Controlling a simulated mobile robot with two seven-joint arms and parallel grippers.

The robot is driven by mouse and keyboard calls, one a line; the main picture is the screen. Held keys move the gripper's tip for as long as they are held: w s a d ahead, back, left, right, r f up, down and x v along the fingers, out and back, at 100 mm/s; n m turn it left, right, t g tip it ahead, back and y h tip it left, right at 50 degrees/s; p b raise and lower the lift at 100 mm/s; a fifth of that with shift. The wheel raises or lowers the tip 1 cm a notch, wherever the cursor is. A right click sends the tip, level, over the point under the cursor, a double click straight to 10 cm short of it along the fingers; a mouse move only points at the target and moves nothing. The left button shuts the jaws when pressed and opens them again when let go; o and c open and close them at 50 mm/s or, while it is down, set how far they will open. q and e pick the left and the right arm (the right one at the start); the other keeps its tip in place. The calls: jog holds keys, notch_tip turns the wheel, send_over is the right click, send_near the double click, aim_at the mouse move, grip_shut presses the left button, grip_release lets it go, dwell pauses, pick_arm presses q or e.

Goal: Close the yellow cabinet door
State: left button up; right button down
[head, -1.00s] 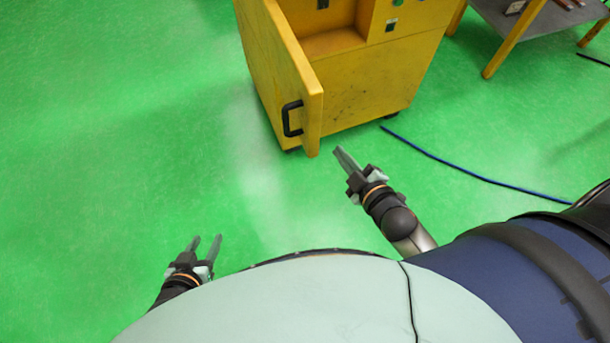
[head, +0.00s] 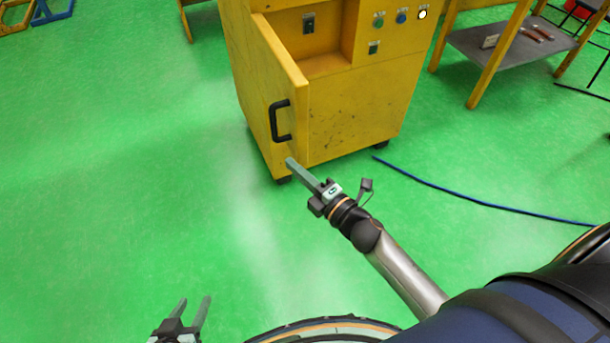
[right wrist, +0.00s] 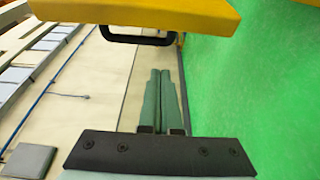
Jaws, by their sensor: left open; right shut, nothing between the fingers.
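The yellow cabinet (head: 352,115) stands ahead, with its yellow door (head: 262,85) swung open on the left side. A black handle (head: 280,122) is on the door's outer face. My right gripper (head: 291,163) is shut and empty, its fingertips close to the lower near edge of the door; I cannot tell whether they touch. In the right wrist view, the shut fingers (right wrist: 160,75) point toward the handle (right wrist: 140,38) and the door edge (right wrist: 140,12), with a gap in the picture. My left gripper (head: 193,310) is open and empty at the bottom, over the floor, far from the door.
A blue cable (head: 470,199) lies on the green floor right of the cabinet. A table with yellow legs (head: 500,48) stands at the back right. Blue and yellow frames (head: 45,12) are at the far left. The floor left of the door is clear.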

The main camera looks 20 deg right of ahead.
aim_at(298, 150)
jog(key=w, duration=0.2)
jog(key=w+d, duration=0.1)
jog(key=w, duration=0.2)
jog(key=shift+d, duration=0.55)
jog(key=shift+d, duration=0.15)
